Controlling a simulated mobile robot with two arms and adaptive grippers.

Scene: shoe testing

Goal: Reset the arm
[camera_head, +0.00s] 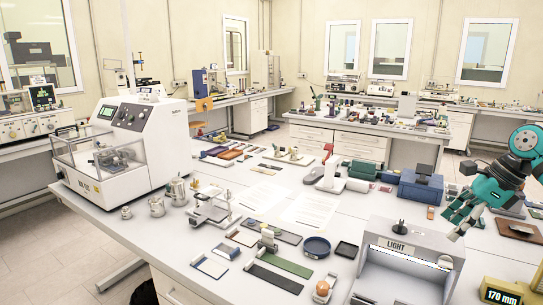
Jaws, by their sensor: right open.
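My right arm comes in from the right edge in teal and grey. My right gripper (457,220) is open and empty, with its fingers pointing down and left. It is above the right side of the table, just behind and right of the grey light box (412,243) marked LIGHT. No object is between its fingers. My left gripper is not in view.
The white table (232,258) holds a boxed testing machine (122,147) at left, metal weights (157,206), sample strips (274,278), a blue dish (316,246) and a blue box (421,188). A yellow gauge (502,295) reading 170 mm is at the lower right. White sheets lie mid-table.

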